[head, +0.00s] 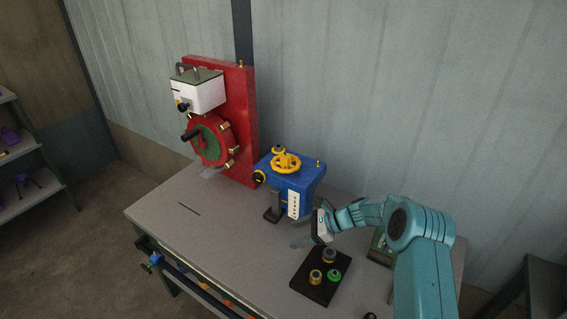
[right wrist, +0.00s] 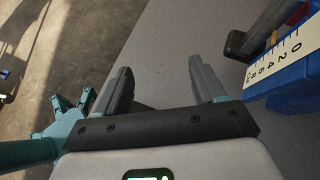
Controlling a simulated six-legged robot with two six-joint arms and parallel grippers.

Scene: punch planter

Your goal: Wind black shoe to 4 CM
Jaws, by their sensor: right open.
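The black shoe (head: 272,214) sits low at the front of a blue box (head: 296,181), on a dark upright just left of a white scale (head: 294,204). In the right wrist view the scale (right wrist: 275,62) reads 0, 2, 4, 6, 8, with a small yellow mark at its edge; the exact reading is unclear. A yellow handwheel (head: 286,162) with a crank knob lies on top of the box. My right gripper (head: 302,241) is open and empty, in front of the box and apart from it. Its fingers (right wrist: 160,75) show bare bench between them. My left gripper is out of view.
A red panel (head: 242,125) with a white box (head: 200,94) and a red wheel (head: 212,140) stands behind left. A black tray (head: 318,290) with several ringed pieces lies below my right gripper. The left of the grey bench (head: 165,215) is mostly clear.

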